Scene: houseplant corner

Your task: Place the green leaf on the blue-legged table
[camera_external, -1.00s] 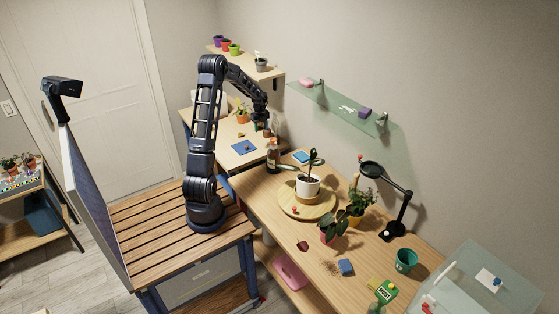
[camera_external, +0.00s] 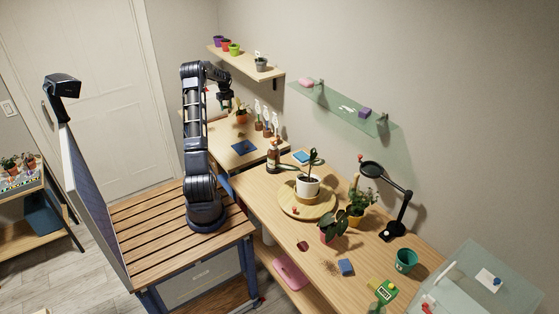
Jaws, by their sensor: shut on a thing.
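My gripper (camera_external: 228,104) is raised above the left part of the far table, left of the orange potted plant. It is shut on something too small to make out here. The far table (camera_external: 220,146) has a pale wood top and a bit of blue at its leg; it is likely the blue-legged table. A dark blue mat (camera_external: 243,147) lies on it. I cannot pick out a loose green leaf in this view.
On the far table stand an orange potted plant (camera_external: 241,116) and several spray bottles (camera_external: 267,128). A brown bottle (camera_external: 273,157) stands near the long workbench's far end. The workbench holds a white pot (camera_external: 307,187) on a round board and a black lamp (camera_external: 397,210). A wall shelf (camera_external: 245,64) is above.

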